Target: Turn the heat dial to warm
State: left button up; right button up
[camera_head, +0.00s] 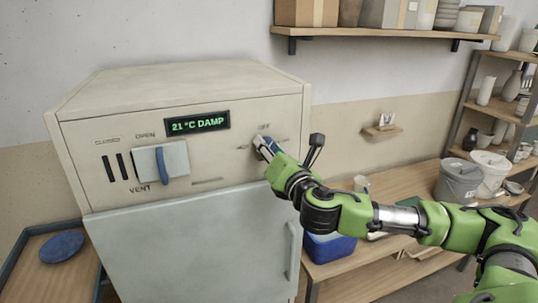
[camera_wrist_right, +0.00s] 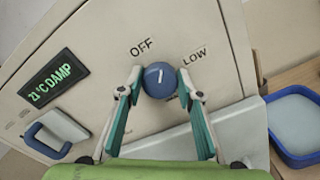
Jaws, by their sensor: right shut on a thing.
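The heat dial (camera_wrist_right: 160,80) is a round blue knob with a white pointer mark on the control panel of a cream cabinet (camera_head: 180,90). My right gripper (camera_wrist_right: 161,88) is shut on it, one finger on each side; in the head view the gripper (camera_head: 264,148) covers most of the dial. In the right wrist view the white mark sits between the OFF label (camera_wrist_right: 142,47) and the LOW label (camera_wrist_right: 195,55). A warm label cannot be read. The green display (camera_head: 198,124) reads 21 °C DAMP. My left gripper is out of view.
A blue vent handle (camera_head: 163,165) on a pale plate is left of the dial. The cabinet's lower door (camera_head: 190,240) has a vertical handle (camera_head: 294,250). A wooden bench (camera_head: 400,190) with buckets and a blue tub (camera_head: 330,247) stand to the right.

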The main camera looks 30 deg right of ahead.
jog(key=m+b, duration=0.1)
jog(key=m, duration=0.1)
jog(key=m+b, duration=0.1)
jog(key=shift+f+m, duration=0.2)
jog(key=shift+m, duration=0.2)
jog(key=shift+a+f+m+b, duration=0.1)
jog(key=shift+m+b, duration=0.05)
jog(key=shift+m, duration=4.05)
jog(key=shift+f+m+b, duration=0.1)
jog(key=shift+f+m, duration=0.05)
jog(key=shift+m, duration=4.05)
jog(key=shift+a+f+m+b, duration=0.1)
jog(key=shift+m+b, duration=0.05)
jog(key=shift+m, duration=4.05)
jog(key=o, duration=1)
jog(key=shift+o, duration=0.4)
